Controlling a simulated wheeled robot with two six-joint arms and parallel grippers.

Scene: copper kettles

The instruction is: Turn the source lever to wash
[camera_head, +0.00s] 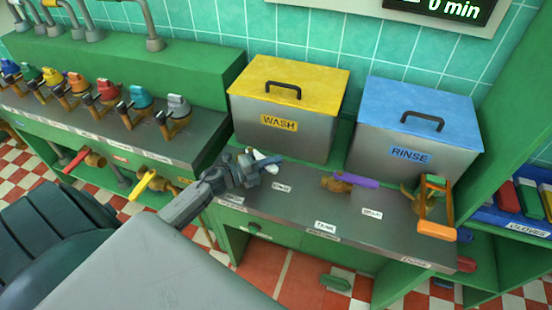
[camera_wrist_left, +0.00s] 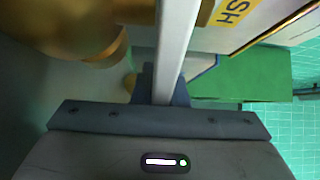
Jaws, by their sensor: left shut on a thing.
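My left gripper (camera_head: 258,166) reaches over the grey counter (camera_head: 315,205) in front of the yellow-lidded WASH bin (camera_head: 285,110). It is shut on a white lever (camera_head: 266,157), most of which it hides in the head view. In the left wrist view the white lever (camera_wrist_left: 176,45) runs as a pale bar down between my fingers (camera_wrist_left: 160,85). A blurred brass body (camera_wrist_left: 70,25) lies beside it. Small labels stand on the counter around the gripper; I cannot read them surely. The blue-lidded RINSE bin (camera_head: 408,130) stands to the right. My right gripper is not in view.
A purple-handled brass valve (camera_head: 355,180) and an orange-handled fitting (camera_head: 437,210) stand farther right on the counter. Several coloured valves (camera_head: 107,92) line the left bench. A red handle (camera_head: 76,160) and a yellow one (camera_head: 143,186) stick out below it.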

